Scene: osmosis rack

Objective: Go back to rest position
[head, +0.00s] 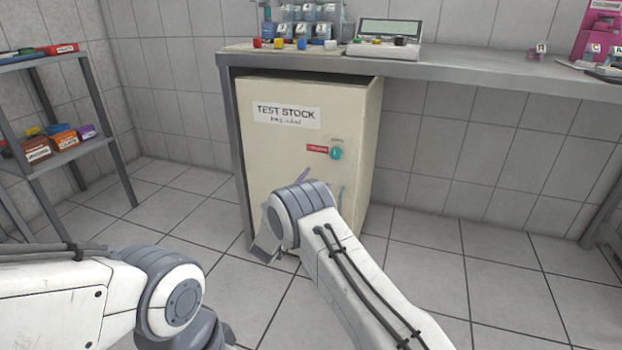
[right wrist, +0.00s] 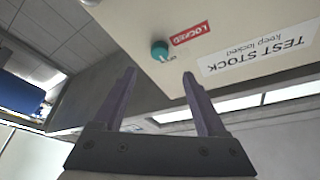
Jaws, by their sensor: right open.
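My right arm reaches up from the bottom of the head view, in front of the cream cabinet (head: 293,100). My right gripper (head: 321,184) is mostly hidden behind its own wrist, with only slim purple-grey finger parts showing near the door. In the right wrist view the right gripper (right wrist: 159,73) is open, with nothing between its two fingers. The cabinet's teal knob (head: 336,154) is apart from the fingers and also shows in the wrist view (right wrist: 160,50). My left arm shows at the lower left, but its gripper is out of sight.
The cabinet is under a grey bench (head: 470,72) holding bottles and a display device (head: 388,32). The cabinet door looks shut, with a red "LOCKED" label (right wrist: 191,34) by the knob. A metal shelf (head: 75,152) with small boxes stands left. The tiled floor at right is clear.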

